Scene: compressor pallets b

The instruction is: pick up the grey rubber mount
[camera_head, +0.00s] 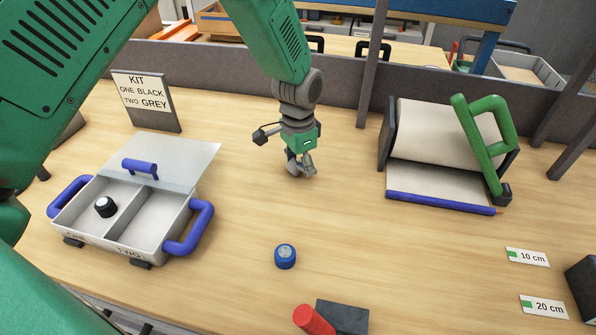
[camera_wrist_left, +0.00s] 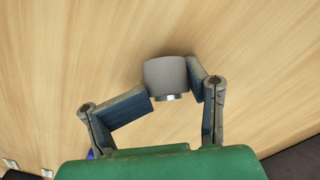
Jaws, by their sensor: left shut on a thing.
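My left gripper (camera_head: 301,172) points down at the middle of the table, low over the wood. In the left wrist view, its fingers (camera_wrist_left: 172,88) are shut on the grey rubber mount (camera_wrist_left: 168,74), a short grey cylinder with a metal stud on the side facing the camera. The mount sits between the fingertips. In the head view the fingers mostly hide it, and I cannot tell whether it touches the table. My right gripper is not in view.
A two-compartment box (camera_head: 186,222) with blue handles stands at left; a black mount (camera_head: 106,207) is in its left compartment. A kit sign (camera_head: 146,98) stands behind. A blue round part (camera_head: 285,256) lies in front. A green-handled fixture (camera_head: 440,180) is at right.

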